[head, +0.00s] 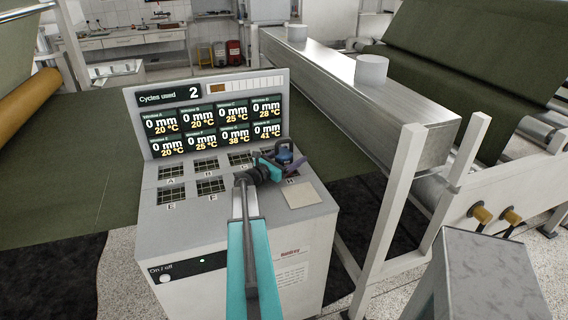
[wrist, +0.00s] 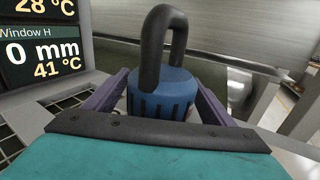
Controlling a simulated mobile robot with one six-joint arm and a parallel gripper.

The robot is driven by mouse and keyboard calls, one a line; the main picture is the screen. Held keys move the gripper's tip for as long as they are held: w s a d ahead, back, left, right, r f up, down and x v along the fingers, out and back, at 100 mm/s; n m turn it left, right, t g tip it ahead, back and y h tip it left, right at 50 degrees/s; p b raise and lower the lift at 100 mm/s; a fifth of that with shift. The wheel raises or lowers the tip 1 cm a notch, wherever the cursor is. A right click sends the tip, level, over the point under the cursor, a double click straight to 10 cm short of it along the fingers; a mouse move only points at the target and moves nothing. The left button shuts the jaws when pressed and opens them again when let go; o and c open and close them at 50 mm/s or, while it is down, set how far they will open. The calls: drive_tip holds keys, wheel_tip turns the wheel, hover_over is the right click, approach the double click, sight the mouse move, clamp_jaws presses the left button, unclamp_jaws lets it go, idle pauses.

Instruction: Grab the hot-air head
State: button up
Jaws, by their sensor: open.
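The hot-air head (head: 285,153) is a small blue body with a dark looped handle, at the back right of the console top. It also shows in the wrist view (wrist: 163,92), upright, its handle rising above it. My gripper (head: 279,165) is at the head, low over the console. In the wrist view its two purple fingers stand apart, one on each side of the blue body. They are open, and I cannot tell whether either touches it. The lower part of the head is hidden behind my gripper's teal and black housing.
The console (head: 180,230) carries several dark grid windows and a beige square pad (head: 301,194). Its display (head: 213,115) stands behind, showing 41 °C for Window H. A long metal beam (head: 400,100) on a white frame runs along the right. Green sheet (head: 60,170) lies behind.

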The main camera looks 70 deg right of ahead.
sight(291, 148)
drive_tip(key=shift+r, duration=0.1)
clamp_jaws()
idle(0.4)
drive_tip(key=shift+r, duration=0.1)
drive_tip(key=shift+r+b, duration=0.95)
drive_tip(key=shift+r, duration=0.75)
drive_tip(key=s+a+r+b, duration=0.1)
drive_tip(key=s+a+b, duration=0.3)
drive_tip(key=a, duration=1.1)
drive_tip(key=shift+a+r, duration=0.2)
